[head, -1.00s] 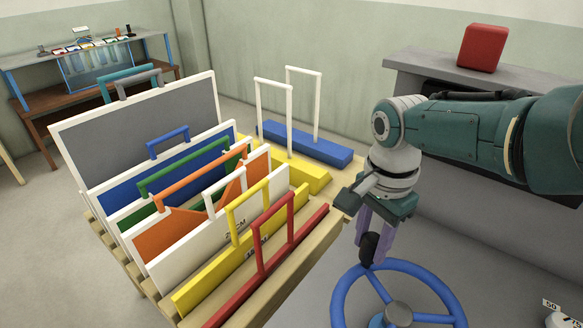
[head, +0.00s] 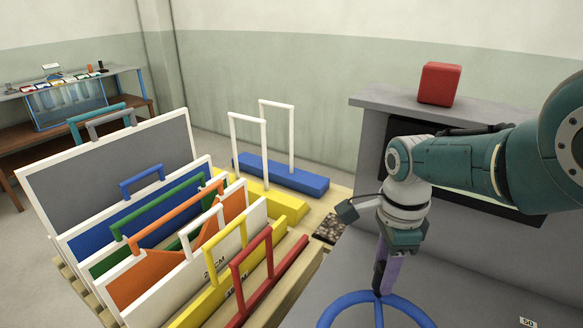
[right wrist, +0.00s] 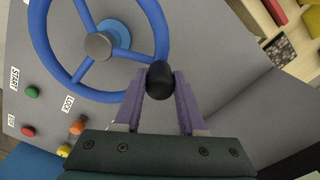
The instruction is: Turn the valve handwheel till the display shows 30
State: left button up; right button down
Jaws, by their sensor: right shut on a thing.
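The blue handwheel (head: 340,306) is cut off by the bottom edge of the head view. The right wrist view shows more of the handwheel (right wrist: 45,50), with its grey hub and spokes. A black knob (right wrist: 159,78) stands at its rim. My right gripper (right wrist: 160,88) has its purple fingers on both sides of this knob and is shut on it. The right gripper also shows in the head view (head: 383,280). A dark screen-like panel (head: 480,200) in the grey cabinet is mostly behind my right arm; no number can be read. My left gripper is not in view.
A red block (head: 440,83) sits on the grey cabinet (head: 375,99). A wooden rack of coloured gates with handles (head: 110,155) stands left of the wheel. Green (right wrist: 31,92), red (right wrist: 28,131) and orange (right wrist: 77,127) buttons sit near the wheel.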

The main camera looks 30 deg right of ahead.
jog(key=shift+d, duration=0.15)
jog(key=c, duration=0.5)
grip_release()
jog(key=shift+s, duration=0.1)
jog(key=shift+r, duration=0.1)
notch_tip(320, 180, up, 10)
jog(key=p, duration=0.8)
jog(key=shift+p, duration=0.4)
